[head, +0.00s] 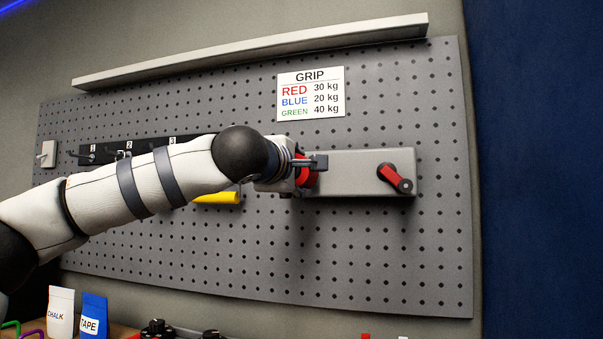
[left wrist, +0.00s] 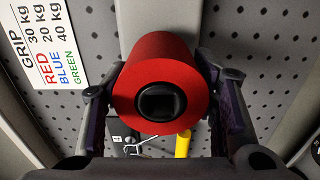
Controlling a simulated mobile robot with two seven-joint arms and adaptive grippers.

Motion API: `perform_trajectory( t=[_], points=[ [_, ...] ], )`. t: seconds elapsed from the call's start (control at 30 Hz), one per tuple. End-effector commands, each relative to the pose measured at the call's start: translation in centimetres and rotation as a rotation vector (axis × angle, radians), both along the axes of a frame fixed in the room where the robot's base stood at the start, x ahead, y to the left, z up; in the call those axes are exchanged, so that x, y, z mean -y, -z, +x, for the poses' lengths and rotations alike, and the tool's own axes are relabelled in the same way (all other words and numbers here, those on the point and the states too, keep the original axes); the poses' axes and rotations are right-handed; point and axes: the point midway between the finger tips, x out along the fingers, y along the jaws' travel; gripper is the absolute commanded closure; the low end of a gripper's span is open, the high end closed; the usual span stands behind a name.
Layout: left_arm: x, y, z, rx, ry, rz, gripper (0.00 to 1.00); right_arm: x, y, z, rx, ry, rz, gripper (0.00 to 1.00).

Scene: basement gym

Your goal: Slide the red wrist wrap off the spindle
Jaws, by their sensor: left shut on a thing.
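The red wrist wrap (left wrist: 165,68) is a thick red roll in the middle of the left wrist view, its round end towards the camera. A dark, square-looking opening or spindle end (left wrist: 160,102) shows in its core; I cannot tell how far the spindle reaches in. My left gripper (left wrist: 165,92) is shut on the wrap, one finger on each side. In the head view the wrap (head: 312,178) is mostly hidden behind my left gripper (head: 308,166), at the left end of a grey box. My right gripper is in neither view.
The grey box (head: 345,162) on the pegboard (head: 400,240) carries a red-and-black lever (head: 396,178). A yellow bar (head: 217,197) and a black numbered hook strip (head: 105,153) lie left of it. A GRIP sign (head: 311,93) hangs above. Chalk and tape bags (head: 92,316) stand at lower left.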

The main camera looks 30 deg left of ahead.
Motion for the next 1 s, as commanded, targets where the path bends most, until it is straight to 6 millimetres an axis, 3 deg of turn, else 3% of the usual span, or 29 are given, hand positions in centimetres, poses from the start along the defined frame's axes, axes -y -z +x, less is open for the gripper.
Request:
perform_trajectory(
  t=[1.0],
  points=[
    [1.7, 0.0, -7.2, 0.0, 0.0, 0.0, 0.86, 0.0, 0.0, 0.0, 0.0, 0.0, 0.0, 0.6]
  ],
)
